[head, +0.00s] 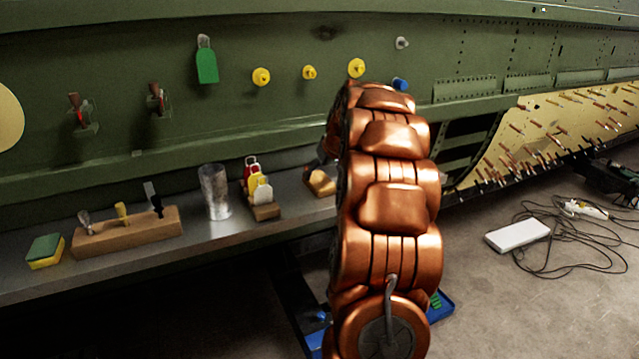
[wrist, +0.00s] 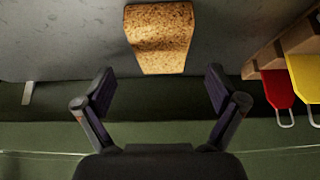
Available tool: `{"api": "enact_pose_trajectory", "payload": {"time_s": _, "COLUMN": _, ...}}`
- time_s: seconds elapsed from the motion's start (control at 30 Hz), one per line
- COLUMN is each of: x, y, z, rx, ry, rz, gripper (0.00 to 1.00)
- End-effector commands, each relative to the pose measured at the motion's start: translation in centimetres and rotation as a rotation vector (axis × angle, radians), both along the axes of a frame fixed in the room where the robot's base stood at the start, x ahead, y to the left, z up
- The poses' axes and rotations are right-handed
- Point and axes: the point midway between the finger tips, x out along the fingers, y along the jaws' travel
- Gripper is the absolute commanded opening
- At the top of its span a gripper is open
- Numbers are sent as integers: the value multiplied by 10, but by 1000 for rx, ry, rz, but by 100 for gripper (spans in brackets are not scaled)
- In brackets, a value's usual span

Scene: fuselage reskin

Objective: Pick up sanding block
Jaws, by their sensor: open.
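The sanding block, a speckled tan cork-like block (wrist: 160,38), lies on the grey metal shelf at the top centre of the wrist view. In the head view the block (head: 320,183) is partly hidden by my copper arm. My gripper (wrist: 160,82) is open and empty in the wrist view. Its two dark fingers are spread to the left and right, and the block appears between and just beyond their tips. I cannot tell the exact gap. My gripper is mostly hidden behind my arm in the head view.
The shelf (head: 220,240) also bears a wooden holder with red, yellow and white tags (head: 265,211), a metal cup (head: 214,190), a wooden tool rack (head: 130,235) and a green-yellow sponge (head: 45,251). The green fuselage wall (head: 290,110) rises behind. Cables lie on the floor.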

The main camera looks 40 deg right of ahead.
Motion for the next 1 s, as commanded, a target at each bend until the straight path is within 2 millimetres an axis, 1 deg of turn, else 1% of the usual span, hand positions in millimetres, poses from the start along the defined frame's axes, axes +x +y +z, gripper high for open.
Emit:
{"api": "enact_pose_trajectory", "payload": {"time_s": 0.2, "x": 14, "y": -4, "z": -26, "rx": 2, "ry": 4, "rz": 1, "gripper": 94}}
{"api": "enact_pose_trajectory", "payload": {"time_s": 0.3, "x": 19, "y": -5, "z": -34, "rx": 2, "ry": 3, "rz": 1, "gripper": 94}}
{"api": "enact_pose_trajectory", "payload": {"time_s": 0.57, "x": 20, "y": -6, "z": -37, "rx": 1, "ry": 2, "rz": 1, "gripper": 94}}
{"api": "enact_pose_trajectory", "payload": {"time_s": 1.0, "x": 20, "y": -6, "z": -37, "rx": 1, "ry": 2, "rz": 1, "gripper": 49}}
